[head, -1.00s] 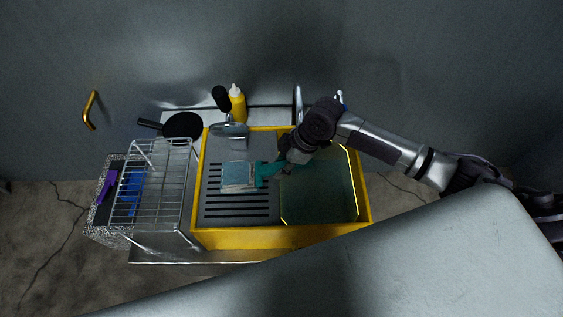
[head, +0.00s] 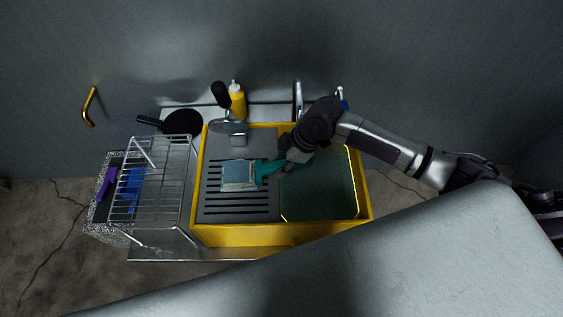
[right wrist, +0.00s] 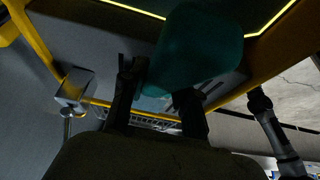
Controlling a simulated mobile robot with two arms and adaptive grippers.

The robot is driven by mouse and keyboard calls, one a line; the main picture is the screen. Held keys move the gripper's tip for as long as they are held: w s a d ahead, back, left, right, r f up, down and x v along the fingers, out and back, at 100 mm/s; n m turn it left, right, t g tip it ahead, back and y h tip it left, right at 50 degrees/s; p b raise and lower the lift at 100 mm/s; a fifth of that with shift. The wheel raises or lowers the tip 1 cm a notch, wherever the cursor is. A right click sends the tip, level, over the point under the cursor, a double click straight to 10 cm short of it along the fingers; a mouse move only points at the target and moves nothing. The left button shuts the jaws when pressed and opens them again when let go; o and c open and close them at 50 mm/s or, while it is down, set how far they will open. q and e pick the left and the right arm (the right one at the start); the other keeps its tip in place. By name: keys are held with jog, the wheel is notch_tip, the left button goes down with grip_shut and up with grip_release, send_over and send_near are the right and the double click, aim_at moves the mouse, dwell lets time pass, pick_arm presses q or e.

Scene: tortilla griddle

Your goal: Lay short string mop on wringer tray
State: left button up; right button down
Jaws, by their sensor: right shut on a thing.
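The short string mop has a pale blue and white head (head: 240,175) and a teal handle (head: 267,170). Its head is over the dark grey slotted wringer tray (head: 262,143), the left part of the yellow bucket. I cannot tell whether the head touches the slots. My right gripper (head: 284,160) is shut on the teal handle, near the tray's right edge. In the right wrist view the handle (right wrist: 198,48) shows large between the two dark fingers (right wrist: 158,88). My left gripper is not in view.
The yellow bucket's open basin (head: 318,190) lies right of the tray. A wire rack (head: 160,185) stands at its left. A black pan (head: 183,123), a yellow bottle (head: 237,103) and a tap (head: 298,100) stand behind. A pale surface (head: 400,265) fills the foreground.

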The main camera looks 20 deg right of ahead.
jog(key=c, duration=0.8)
grip_release()
jog(key=shift+o, duration=0.2)
jog(key=v, duration=1.2)
